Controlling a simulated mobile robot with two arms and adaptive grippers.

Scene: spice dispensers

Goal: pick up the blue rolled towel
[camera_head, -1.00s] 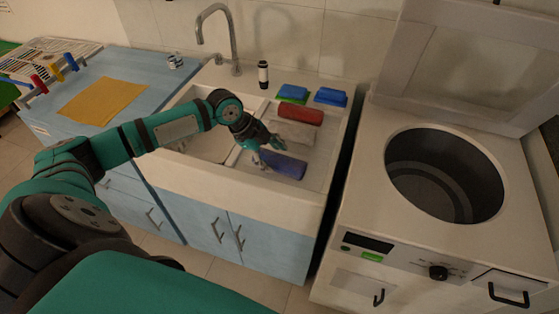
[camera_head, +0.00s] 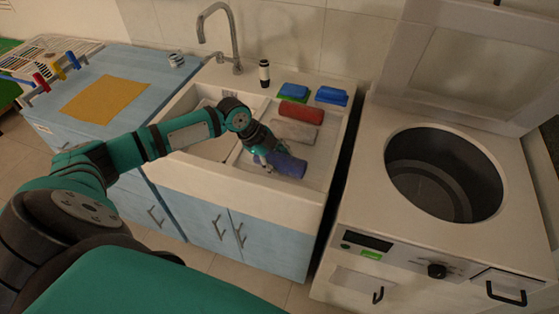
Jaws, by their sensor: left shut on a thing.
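The blue rolled towel (camera_head: 288,165) lies at the front of the sink's drainboard, looking blue-purple. My left gripper (camera_head: 270,160) reaches down from the left and is shut on the left end of the blue rolled towel. The gripper and wrist hide that end. I cannot tell whether the towel is lifted off the surface. My right gripper is not in view.
A grey-white rolled towel (camera_head: 294,131) and a red rolled towel (camera_head: 301,113) lie behind it. Blue-and-green sponges (camera_head: 331,96) and a small bottle (camera_head: 264,73) stand at the back. The faucet (camera_head: 234,45) rises behind the basin. An open-lidded washer (camera_head: 360,190) stands right.

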